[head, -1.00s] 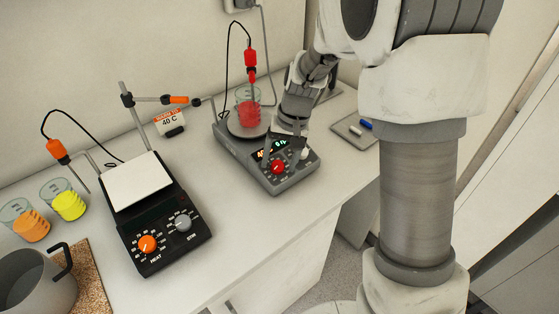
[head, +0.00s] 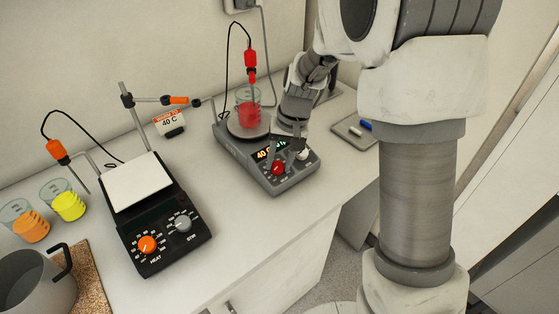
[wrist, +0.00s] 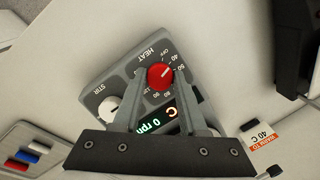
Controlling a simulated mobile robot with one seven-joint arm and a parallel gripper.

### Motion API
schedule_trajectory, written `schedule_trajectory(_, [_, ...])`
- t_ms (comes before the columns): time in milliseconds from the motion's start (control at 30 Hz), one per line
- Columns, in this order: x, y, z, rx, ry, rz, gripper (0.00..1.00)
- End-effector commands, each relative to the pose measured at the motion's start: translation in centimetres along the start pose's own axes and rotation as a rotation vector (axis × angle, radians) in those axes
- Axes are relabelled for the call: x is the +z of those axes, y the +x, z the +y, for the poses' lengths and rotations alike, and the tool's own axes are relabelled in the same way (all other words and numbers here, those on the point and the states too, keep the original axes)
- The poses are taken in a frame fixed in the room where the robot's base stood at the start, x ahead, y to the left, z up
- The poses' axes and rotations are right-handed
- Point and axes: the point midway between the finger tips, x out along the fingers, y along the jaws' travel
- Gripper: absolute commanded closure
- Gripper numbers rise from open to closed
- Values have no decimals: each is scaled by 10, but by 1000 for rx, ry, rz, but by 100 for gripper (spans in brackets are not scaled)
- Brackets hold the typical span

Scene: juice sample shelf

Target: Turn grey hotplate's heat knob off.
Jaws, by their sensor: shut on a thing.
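The grey hotplate (head: 240,152) stands toward the back of the bench, with a lit display reading 40 in orange. Its red heat knob (head: 278,168) is at the front; it also shows in the wrist view (wrist: 160,76), with a dial of numbers and OFF around it. A pale STIR knob (wrist: 109,107) sits beside it. My gripper (head: 279,160) reaches down over the front panel. In the wrist view my gripper (wrist: 162,75) has one finger on each side of the red knob and is shut on it. The knob's exact setting is too small to read.
A beaker of red liquid (head: 248,113) with a red-handled probe stands on the hotplate. A black hotplate (head: 160,235) with an orange knob is to the left. A 40 C sign (head: 169,123) stands between. A grey tray with pens (head: 355,133) lies to the right.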

Motion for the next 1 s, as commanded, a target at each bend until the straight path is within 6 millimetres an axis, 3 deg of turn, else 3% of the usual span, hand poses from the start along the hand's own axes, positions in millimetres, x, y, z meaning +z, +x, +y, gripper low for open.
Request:
schedule_trajectory(700, [-1,-1,-2,101,-414,4,100])
schedule_trajectory(1000, [0,-1,-3,121,-496,4,100])
